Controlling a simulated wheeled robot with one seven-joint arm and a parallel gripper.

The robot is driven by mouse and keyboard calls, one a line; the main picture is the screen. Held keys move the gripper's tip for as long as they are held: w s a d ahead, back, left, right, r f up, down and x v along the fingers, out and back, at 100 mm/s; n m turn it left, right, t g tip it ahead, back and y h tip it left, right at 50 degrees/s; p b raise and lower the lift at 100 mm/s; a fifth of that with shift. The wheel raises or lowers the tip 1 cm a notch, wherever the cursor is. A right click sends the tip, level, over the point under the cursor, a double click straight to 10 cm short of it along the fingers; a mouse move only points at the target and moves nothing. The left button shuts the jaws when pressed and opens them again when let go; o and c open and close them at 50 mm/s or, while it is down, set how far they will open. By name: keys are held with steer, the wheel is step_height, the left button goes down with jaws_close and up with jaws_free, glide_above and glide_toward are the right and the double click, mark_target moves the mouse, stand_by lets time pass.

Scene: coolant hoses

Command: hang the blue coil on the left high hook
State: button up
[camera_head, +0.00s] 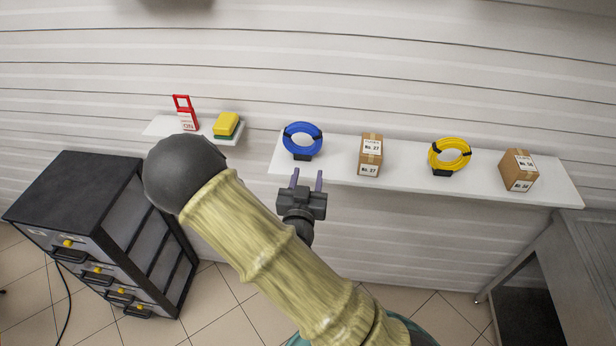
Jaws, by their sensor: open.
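The blue coil (302,138) stands upright in a small dark holder near the left end of the long white shelf (400,180). Dark ties wrap its sides. My gripper (307,178) is open and empty, in front of and a little below the blue coil in the picture, apart from it. Its two purple-grey fingers point toward the shelf. No hooks show in this view, so the left high hook is not seen.
On the long shelf stand a box (370,156), a yellow coil (449,154) and another box (519,171). A smaller shelf (160,126) holds a red tag (184,113) and sponges (227,124). A drawer cabinet (75,190) stands left, a grey bench (560,265) right.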

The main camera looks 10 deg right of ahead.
steer(key=p, duration=0.2)
steer(key=shift+s+a+r+p, duration=0.15)
steer(key=shift+s+a+p, duration=0.05)
steer(key=shift+p, duration=0.15)
steer(key=s+p, duration=0.1)
steer(key=p, duration=0.2)
steer(key=shift+s+d+f, duration=0.1)
steer(key=shift+s+f, duration=0.05)
steer(key=shift+f, duration=0.15)
